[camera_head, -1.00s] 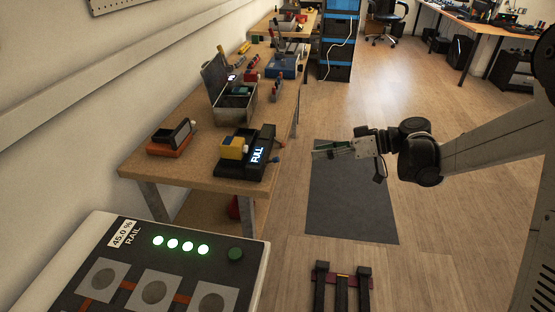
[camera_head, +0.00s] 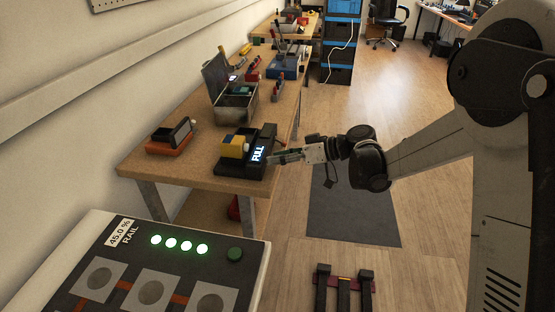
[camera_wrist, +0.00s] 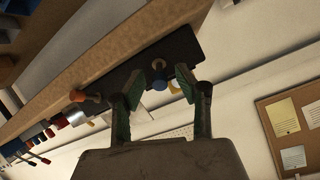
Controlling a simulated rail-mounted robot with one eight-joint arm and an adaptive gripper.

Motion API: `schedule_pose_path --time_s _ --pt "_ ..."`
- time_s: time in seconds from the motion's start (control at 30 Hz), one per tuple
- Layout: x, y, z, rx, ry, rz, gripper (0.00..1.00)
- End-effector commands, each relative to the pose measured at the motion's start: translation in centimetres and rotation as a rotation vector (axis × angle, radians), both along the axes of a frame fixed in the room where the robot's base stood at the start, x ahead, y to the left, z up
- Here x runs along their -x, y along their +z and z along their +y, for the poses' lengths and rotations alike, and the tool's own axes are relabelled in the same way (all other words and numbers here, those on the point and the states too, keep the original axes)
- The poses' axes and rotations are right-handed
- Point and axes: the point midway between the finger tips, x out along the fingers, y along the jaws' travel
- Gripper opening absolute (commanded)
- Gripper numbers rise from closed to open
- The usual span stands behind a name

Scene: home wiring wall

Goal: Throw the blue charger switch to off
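The charger (camera_head: 232,169) is a dark box on the near end of the wooden bench, with a lit "FULL" display and a yellow battery (camera_head: 232,147) on it. In the wrist view the charger's dark body (camera_wrist: 125,82) lies past my fingers. A blue round knob (camera_wrist: 160,86), the charger switch, shows between my two fingers, with space at its sides. An orange-red knob (camera_wrist: 78,96) sticks out farther left, outside my fingers. My gripper (camera_wrist: 168,88) is open around the blue knob; I cannot tell if it touches. In the head view my gripper (camera_head: 276,158) is at the charger's right side and hides the knobs.
An orange-based device (camera_head: 168,140) stands left of the charger. An open metal box (camera_head: 236,106) stands behind it on the bench (camera_head: 200,186). A panel labelled "RAIL" (camera_head: 150,262) with green lights is in front. The floor mat (camera_head: 350,215) right of the bench is clear.

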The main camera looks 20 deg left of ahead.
Motion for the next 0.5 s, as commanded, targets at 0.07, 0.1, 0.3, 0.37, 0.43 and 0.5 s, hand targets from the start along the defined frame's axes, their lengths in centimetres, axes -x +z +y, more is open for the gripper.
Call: schedule_pose_path --time_s 0.07,0.1,0.3,0.37,0.43,0.5 --pt "0.01 -0.10 0.22 0.000 0.000 0.000 0.32" --pt "0.02 -0.11 0.26 0.000 0.000 0.000 0.32" --pt "0.01 -0.09 0.26 0.000 -0.001 0.000 0.32" --pt "0.01 -0.09 0.26 0.000 -0.001 0.000 0.27" --pt "0.01 -0.09 0.25 0.000 -0.001 0.000 0.18" --pt "0.01 -0.09 0.25 0.000 -0.001 0.000 0.08"
